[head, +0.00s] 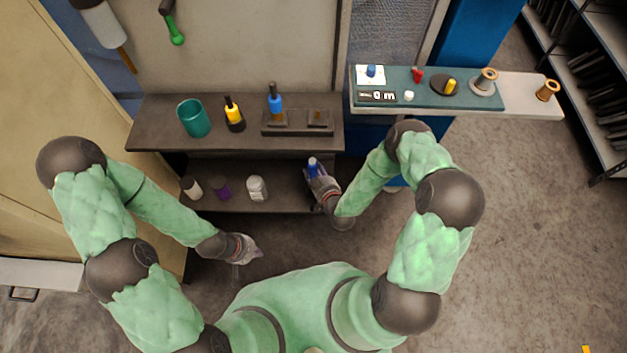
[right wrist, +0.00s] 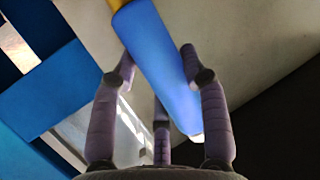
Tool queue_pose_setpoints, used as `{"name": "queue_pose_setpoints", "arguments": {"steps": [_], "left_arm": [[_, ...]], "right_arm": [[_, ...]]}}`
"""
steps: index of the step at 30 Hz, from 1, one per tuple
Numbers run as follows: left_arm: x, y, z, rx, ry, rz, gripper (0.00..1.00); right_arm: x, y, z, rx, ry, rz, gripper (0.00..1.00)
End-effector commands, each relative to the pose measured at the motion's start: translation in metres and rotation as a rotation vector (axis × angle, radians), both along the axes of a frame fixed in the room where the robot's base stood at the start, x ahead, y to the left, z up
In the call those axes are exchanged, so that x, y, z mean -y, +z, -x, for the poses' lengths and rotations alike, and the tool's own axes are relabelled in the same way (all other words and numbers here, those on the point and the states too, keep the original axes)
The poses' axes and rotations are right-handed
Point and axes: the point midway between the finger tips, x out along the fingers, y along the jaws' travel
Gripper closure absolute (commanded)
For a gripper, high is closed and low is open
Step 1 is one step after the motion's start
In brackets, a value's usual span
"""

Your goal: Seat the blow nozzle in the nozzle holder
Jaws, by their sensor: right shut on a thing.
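My right gripper (head: 314,176) is shut on a blue cylindrical thing (head: 312,163), which I take to be the blow nozzle. In the right wrist view the blue body (right wrist: 158,65) lies tilted between the fingers, with a yellow band at the top edge and a pale end low down. A dark block (head: 296,130) on the upper shelf, probably the nozzle holder, has two raised seats. A blue bottle-like piece (head: 275,104) stands in its left seat; the right seat (head: 319,117) looks empty. My left gripper (head: 250,251) is away from the shelves, its fingers too small to judge.
The upper shelf (head: 160,130) also carries a teal cup (head: 194,118) and a yellow-and-black bottle (head: 234,114). Several small containers stand on the lower shelf, including a white jar (head: 257,188). A side counter (head: 527,101) at right holds spools and small parts.

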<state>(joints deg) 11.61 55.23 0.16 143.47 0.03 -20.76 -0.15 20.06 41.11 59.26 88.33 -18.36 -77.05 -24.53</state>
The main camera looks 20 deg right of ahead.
Motion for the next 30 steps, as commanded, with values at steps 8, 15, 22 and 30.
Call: {"name": "queue_pose_setpoints", "arguments": {"steps": [8, 15, 22, 30], "left_arm": [[0.0, -0.012, -0.001, 0.001, 0.0, 0.0, 1.0], [0.0, -0.028, -0.001, 0.001, 0.0, 0.0, 1.0], [0.0, -0.026, -0.001, 0.002, 0.001, 0.0, 1.0], [0.0, -0.027, -0.001, 0.001, 0.0, 0.0, 1.0]], "right_arm": [[0.0, -0.022, -0.001, 0.003, -0.001, 0.001, 0.96], [0.001, -0.052, -0.001, 0.003, -0.001, 0.001, 0.96], [0.0, -0.051, -0.001, 0.004, -0.001, 0.001, 0.96], [0.0, -0.054, -0.001, 0.001, 0.0, 0.001, 0.32]]}}
